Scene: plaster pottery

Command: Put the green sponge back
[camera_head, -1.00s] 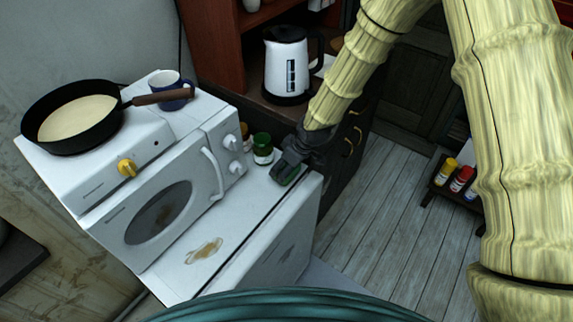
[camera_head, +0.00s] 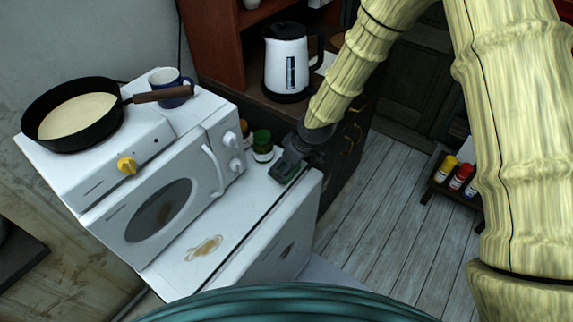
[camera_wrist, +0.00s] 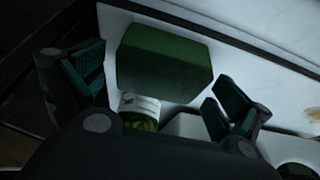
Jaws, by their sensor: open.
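The green sponge (camera_wrist: 163,62) lies on the white counter top in the wrist view, ahead of my gripper (camera_wrist: 155,88). My gripper is open, with one finger on each side of the sponge and a visible gap on both sides. In the head view my gripper (camera_head: 287,168) is low at the far right end of the white top, and a bit of green shows at its tip. Most of the sponge is hidden there by my gripper.
A green-lidded jar (camera_head: 263,147) stands just left of my gripper; it also shows in the wrist view (camera_wrist: 139,110). A white oven (camera_head: 160,208) carries a pan (camera_head: 72,115) and a mug (camera_head: 170,88). A kettle (camera_head: 287,62) stands behind. A brown stain (camera_head: 204,248) marks the clear front top.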

